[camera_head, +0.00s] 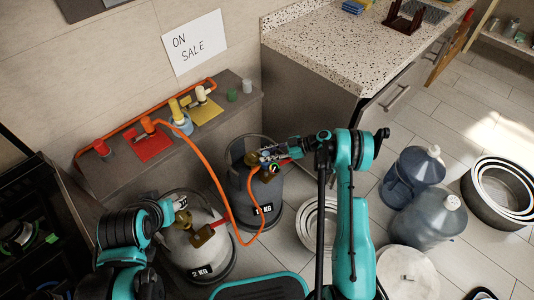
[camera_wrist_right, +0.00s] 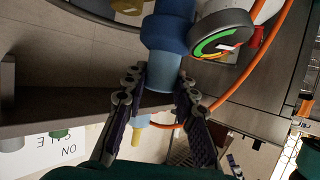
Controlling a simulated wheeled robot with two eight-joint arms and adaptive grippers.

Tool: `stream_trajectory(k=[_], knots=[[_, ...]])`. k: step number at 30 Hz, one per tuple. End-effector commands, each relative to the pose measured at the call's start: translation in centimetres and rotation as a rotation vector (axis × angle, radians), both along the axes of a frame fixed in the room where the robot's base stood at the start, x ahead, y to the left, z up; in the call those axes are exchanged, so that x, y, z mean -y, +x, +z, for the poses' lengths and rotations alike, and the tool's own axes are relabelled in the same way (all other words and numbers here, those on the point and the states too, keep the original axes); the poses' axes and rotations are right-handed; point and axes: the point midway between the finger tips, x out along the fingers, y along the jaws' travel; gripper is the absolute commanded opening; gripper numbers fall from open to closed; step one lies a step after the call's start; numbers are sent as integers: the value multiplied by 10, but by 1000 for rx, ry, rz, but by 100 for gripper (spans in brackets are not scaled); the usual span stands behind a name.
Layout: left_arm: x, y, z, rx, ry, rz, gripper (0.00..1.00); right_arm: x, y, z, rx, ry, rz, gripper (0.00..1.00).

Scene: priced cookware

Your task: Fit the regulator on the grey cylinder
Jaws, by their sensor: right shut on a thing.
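The grey cylinder (camera_head: 240,187) stands on the floor in the middle of the head view, with a brass valve (camera_head: 252,158) on top. My right gripper (camera_head: 267,157) is above this valve, shut on the regulator (camera_head: 274,169), which has a round gauge. In the right wrist view the regulator's blue body (camera_wrist_right: 167,62) is between the fingertips (camera_wrist_right: 159,84), with its green-marked gauge beside it. Whether the regulator touches the valve is hidden. My left gripper (camera_head: 181,203) is over a pale cylinder (camera_head: 190,250); its fingers are too small to judge.
An orange hose (camera_head: 208,165) loops from the low grey ledge (camera_head: 150,180) down between the cylinders. Blue water bottles (camera_head: 412,175), stacked pans (camera_head: 497,190) and white bowls (camera_head: 308,226) stand right. A speckled counter (camera_head: 350,50) rises behind.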

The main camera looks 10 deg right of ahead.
Motion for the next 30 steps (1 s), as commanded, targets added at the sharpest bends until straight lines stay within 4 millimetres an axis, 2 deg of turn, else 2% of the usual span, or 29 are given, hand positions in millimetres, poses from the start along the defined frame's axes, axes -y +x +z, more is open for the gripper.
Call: stream_trajectory(k=[7, 15, 22, 30], knots=[[0, 0, -9, 0, 0, 0, 48, 0, 0, -3, 0, 2, 0, 0], [0, 0, -20, 0, 0, 0, 48, 0, 0, -27, 1, 2, -1, 0], [0, 0, -17, 0, 0, 0, 48, 0, 0, -43, 1, 2, -1, 0], [0, 0, -17, 0, 0, 0, 48, 0, 0, -48, 1, 2, -1, 0]])
